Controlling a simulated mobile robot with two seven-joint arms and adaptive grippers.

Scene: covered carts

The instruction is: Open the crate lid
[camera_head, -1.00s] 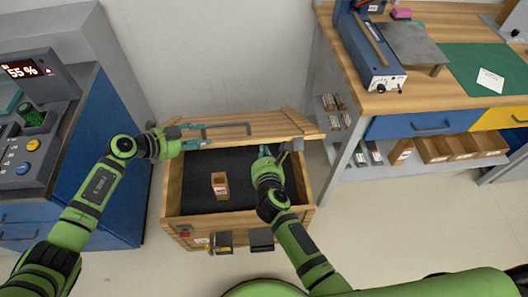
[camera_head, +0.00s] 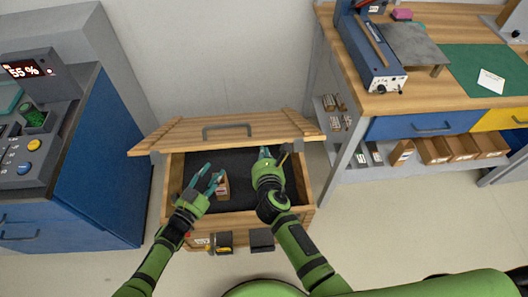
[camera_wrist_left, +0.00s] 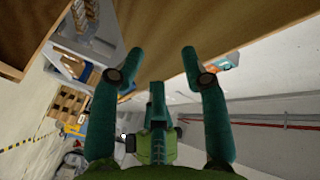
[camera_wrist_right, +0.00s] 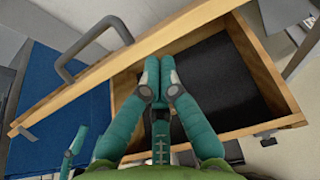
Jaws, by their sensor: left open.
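The wooden crate (camera_head: 240,219) stands on the floor with its dark interior exposed. Its lid (camera_head: 180,138) is raised at the back, a grey handle (camera_head: 227,131) on the face I see. The lid and handle (camera_wrist_right: 95,35) also show in the right wrist view. My left gripper (camera_head: 212,177) is open and empty over the crate's front left; its fingers show apart in the left wrist view (camera_wrist_left: 158,55). My right gripper (camera_head: 266,155) is over the crate's right part, near the lid. Its fingers are together in the right wrist view (camera_wrist_right: 159,62), nothing visible between them.
A small brown box (camera_head: 224,188) is inside the crate, partly hidden by my left gripper. A blue cabinet (camera_head: 105,165) with a control panel stands on the left. A wooden workbench (camera_head: 375,98) with shelves is on the right. Floor is clear in front of the crate.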

